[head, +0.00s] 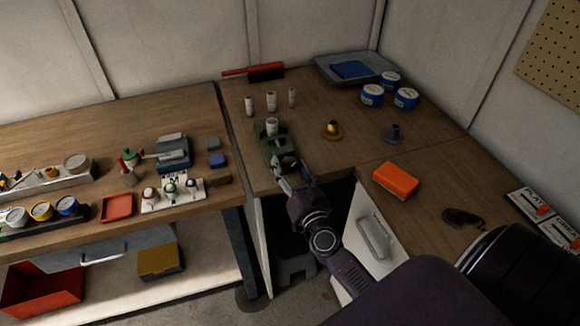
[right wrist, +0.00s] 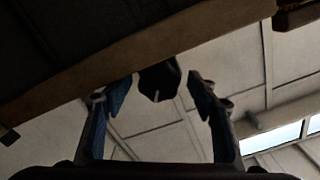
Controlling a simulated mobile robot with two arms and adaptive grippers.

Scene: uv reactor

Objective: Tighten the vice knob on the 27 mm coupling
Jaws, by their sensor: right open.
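The green vice (head: 272,146) stands near the front edge of the middle table. A pale metal coupling (head: 271,127) stands upright in it; its size cannot be read. My right gripper (head: 286,165) is at the vice's near end, by the table edge. In the right wrist view a dark, faceted vice knob (right wrist: 160,84) lies between the open fingers of the right gripper (right wrist: 161,78). A gap shows on each side of the knob. In the head view the knob is hidden by the gripper. My left gripper is not in view.
Several small upright cylinders (head: 271,101) stand behind the vice. A brass fitting (head: 331,129) and a dark grey one (head: 393,134) stand to its right. An orange box (head: 396,180) lies on the right table. The wooden table edge (right wrist: 150,55) passes close to the right gripper.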

